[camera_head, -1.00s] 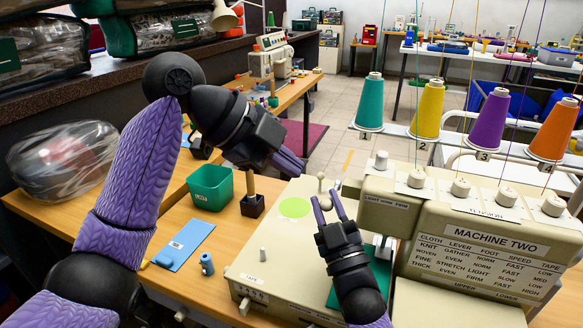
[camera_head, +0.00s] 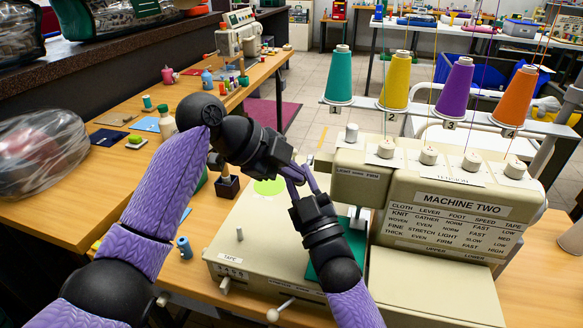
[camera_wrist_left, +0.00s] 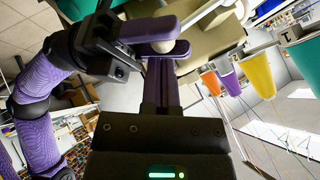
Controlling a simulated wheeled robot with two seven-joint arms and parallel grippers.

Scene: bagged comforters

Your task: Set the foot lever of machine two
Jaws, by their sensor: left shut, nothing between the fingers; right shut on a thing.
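Machine two (camera_head: 445,220) is a cream sewing machine with a printed settings chart and a plate reading "LIGHT FOOT FIRM" (camera_head: 358,172). My right gripper (camera_head: 303,180) is shut beside that plate, above the machine bed. My left gripper (camera_head: 289,172) is shut and empty, right against it, so the fingers overlap in the head view. In the left wrist view a pale round knob (camera_wrist_left: 181,49) shows between the right gripper's purple fingers (camera_wrist_left: 150,35), just beyond my left fingertips (camera_wrist_left: 162,65). The lever under the knob is hidden.
Teal, yellow, purple and orange thread cones (camera_head: 398,80) stand above the machine. Tension dials (camera_head: 430,155) line its top. A small dark holder (camera_head: 227,185) and a blue spool (camera_head: 184,247) are left of the bed. A lever with a round end (camera_head: 278,312) sticks out in front.

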